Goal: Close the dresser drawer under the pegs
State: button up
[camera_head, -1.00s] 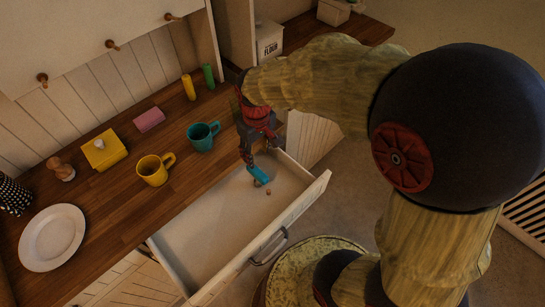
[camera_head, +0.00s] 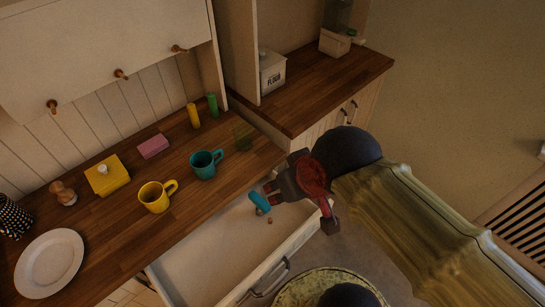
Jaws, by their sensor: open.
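The white dresser drawer (camera_head: 205,262) is pulled out from under the wooden counter, with its dark handle (camera_head: 268,280) on the front panel. A small blue item (camera_head: 260,202) and a tiny brown bit (camera_head: 270,220) show at the drawer's right end. Wooden pegs (camera_head: 120,73) stick out from the white panel above the counter. My gripper (camera_head: 298,203), dark with red parts, is open over the drawer's right end, near its right side wall. It hides part of that wall, and I cannot tell whether it touches the drawer.
On the counter (camera_head: 110,225) stand a yellow mug (camera_head: 156,196), a teal mug (camera_head: 205,164), a yellow box (camera_head: 106,175), a pink block (camera_head: 153,146), a plate (camera_head: 49,263) and a greenish glass (camera_head: 243,136). A flour canister (camera_head: 271,72) stands on the right-hand counter.

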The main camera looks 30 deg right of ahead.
aim_at(223, 262)
jog(key=k+j+u, duration=0.1)
jog(key=k+j, duration=0.35)
jog(key=k+j+z, duration=0.2)
jog(key=j+z, duration=0.15)
jog(key=k+j+z, duration=0.2)
jog(key=j+z, duration=0.15)
